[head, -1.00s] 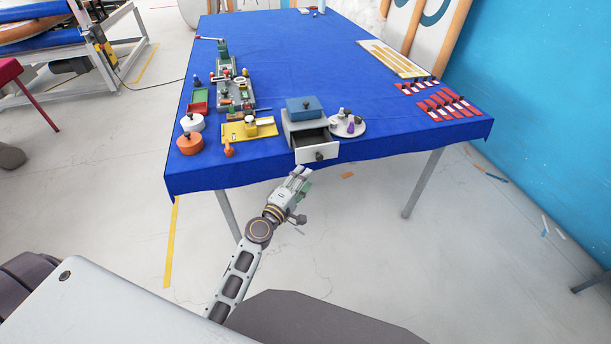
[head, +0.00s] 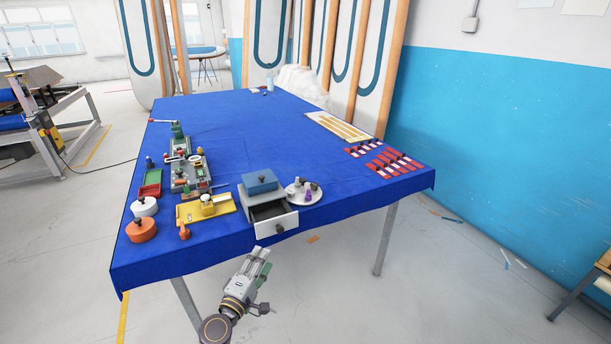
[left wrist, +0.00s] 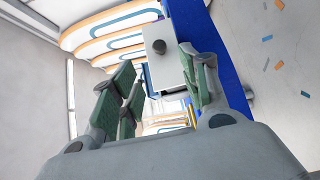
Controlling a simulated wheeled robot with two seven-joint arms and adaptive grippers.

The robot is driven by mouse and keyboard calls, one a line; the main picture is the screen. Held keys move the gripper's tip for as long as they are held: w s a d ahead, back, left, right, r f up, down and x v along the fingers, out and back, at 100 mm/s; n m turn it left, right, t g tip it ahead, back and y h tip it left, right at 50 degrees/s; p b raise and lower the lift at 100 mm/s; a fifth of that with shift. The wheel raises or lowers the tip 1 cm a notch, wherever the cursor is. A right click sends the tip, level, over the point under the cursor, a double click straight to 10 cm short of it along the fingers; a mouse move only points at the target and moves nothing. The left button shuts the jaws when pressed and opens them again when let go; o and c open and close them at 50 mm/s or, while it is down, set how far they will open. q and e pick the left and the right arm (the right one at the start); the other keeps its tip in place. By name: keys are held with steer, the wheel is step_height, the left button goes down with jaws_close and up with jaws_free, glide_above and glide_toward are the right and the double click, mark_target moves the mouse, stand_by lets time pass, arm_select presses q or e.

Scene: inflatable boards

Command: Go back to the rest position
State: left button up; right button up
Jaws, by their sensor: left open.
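My left gripper (head: 258,262) is in front of the table's near edge, just below the small drawer box. It is open and empty. In the left wrist view its green-padded fingers (left wrist: 165,90) are spread, with nothing between them touching the pads. The drawer box (head: 254,205) is grey with a blue block (head: 260,182) on top. Its white-fronted drawer (head: 277,226) is pulled out towards me. The drawer front with its dark knob also shows in the left wrist view (left wrist: 165,62), ahead of the fingers and apart from them. My right gripper is not in view.
The blue-covered table (head: 240,130) carries a yellow tray (head: 222,207), an orange pot (head: 141,230), a white pot (head: 144,207), a round plate (head: 304,197) and red-and-white pieces (head: 395,162). Open floor lies right of the table.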

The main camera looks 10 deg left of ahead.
arm_select(q)
steer(key=s+f+m+g, duration=0.3)
steer(key=s+f+m, duration=0.15)
steer(key=f, duration=0.85)
steer(key=s+d+f+m+g+y, duration=0.1)
steer(key=s+f+m+g, duration=0.3)
steer(key=f, duration=0.9)
steer(key=s+f+m+g, duration=0.25)
steer(key=s+f, duration=0.35)
steer(key=f, duration=0.7)
steer(key=s+a+f+m+g, duration=0.2)
steer(key=s+f, duration=0.5)
steer(key=s, duration=0.4)
steer(key=s+a+f+m+g+y, duration=0.1)
steer(key=s+a+f+m+g, duration=0.1)
steer(key=s+f, duration=0.5)
steer(key=s+a+f+m+g+y, duration=0.1)
steer(key=s+f, duration=0.6)
steer(key=s, duration=0.8)
steer(key=shift+s+a+f+m+g, duration=0.2)
steer(key=shift+s+a+m+g, duration=0.15)
steer(key=shift+a+m+g, duration=0.55)
steer(key=shift+d, duration=0.3)
